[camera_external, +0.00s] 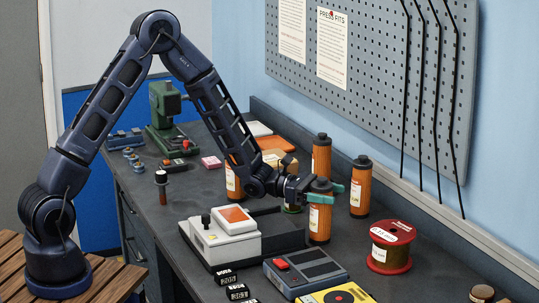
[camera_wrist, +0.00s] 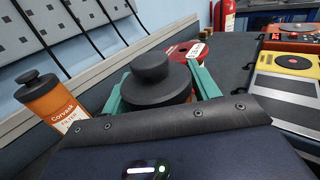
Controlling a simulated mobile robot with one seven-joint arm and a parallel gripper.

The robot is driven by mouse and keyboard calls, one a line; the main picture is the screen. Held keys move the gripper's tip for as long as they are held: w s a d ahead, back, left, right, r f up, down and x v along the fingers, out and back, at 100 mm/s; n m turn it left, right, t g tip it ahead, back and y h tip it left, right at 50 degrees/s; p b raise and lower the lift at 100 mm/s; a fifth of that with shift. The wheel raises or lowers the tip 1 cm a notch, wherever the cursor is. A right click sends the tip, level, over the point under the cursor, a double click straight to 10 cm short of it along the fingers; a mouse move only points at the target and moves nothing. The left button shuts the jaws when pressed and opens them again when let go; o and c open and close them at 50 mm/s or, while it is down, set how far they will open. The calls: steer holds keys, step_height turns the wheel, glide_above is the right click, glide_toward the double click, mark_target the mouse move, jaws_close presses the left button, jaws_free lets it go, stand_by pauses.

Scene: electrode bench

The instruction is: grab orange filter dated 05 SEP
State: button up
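Several orange filters with black caps and white labels stand upright on the bench. One filter (camera_external: 319,226) is between the teal fingers of my gripper (camera_external: 326,194). In the wrist view its black cap (camera_wrist: 156,80) sits between the fingers (camera_wrist: 158,88), close to both; I cannot tell if they press on it. Another filter (camera_external: 361,190) stands to its right and one (camera_external: 321,155) behind it. A further filter (camera_external: 234,184) is partly hidden by my arm. A filter labelled Corvask (camera_wrist: 54,103) is at the left of the wrist view. No date is readable.
A red spool (camera_external: 390,247) stands to the right of the filters. A white device with an orange top (camera_external: 222,236), a grey device (camera_external: 305,270) and a yellow device (camera_external: 337,294) lie in front. A pegboard with hanging black cables (camera_external: 360,70) is behind the bench.

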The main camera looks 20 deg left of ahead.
jaws_close()
steer(key=shift+r, duration=0.1)
